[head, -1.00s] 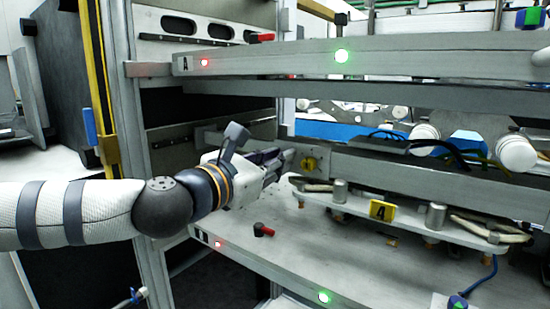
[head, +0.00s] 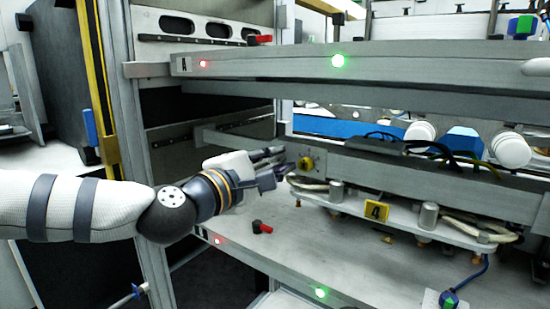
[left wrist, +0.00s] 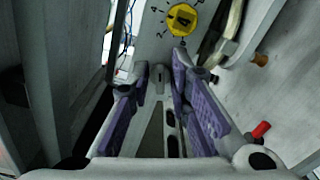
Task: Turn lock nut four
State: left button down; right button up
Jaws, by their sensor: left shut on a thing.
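The yellow lock nut (head: 306,163) sits on the grey rail, above a carriage with a yellow tag marked 4 (head: 376,210). The left wrist view shows it whole (left wrist: 182,19), beyond the fingertips, with dark tick marks around it. My left gripper (head: 286,161) reaches in from the left, its tips just left of the nut. In the left wrist view the purple-padded fingers (left wrist: 160,68) stand apart on either side of a grey rail part. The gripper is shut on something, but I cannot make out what.
A red-and-black part (head: 262,227) lies on the lower shelf below my gripper. The upper shelf beam (head: 420,60) runs above the arm. A frame post (head: 141,160) stands close behind it. Cables and hoses (head: 467,225) lie along the carriage at right.

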pick_arm(q)
jog(key=m+p, duration=0.1)
jog(key=m, duration=0.3)
jog(key=shift+m, duration=0.3)
jog(key=shift+f+m+p, duration=0.2)
jog(key=shift+m+p, duration=0.45)
jog(key=shift+m, duration=1.95)
pick_arm(e)
jog(key=shift+w+r+t, duration=0.3)
jog(key=shift+w+r, duration=0.7)
jog(key=shift+r, duration=0.3)
pick_arm(q)
jog(key=c, duration=1.8)
grip_release()
jog(key=shift+o, duration=0.2)
jog(key=shift+a, duration=0.1)
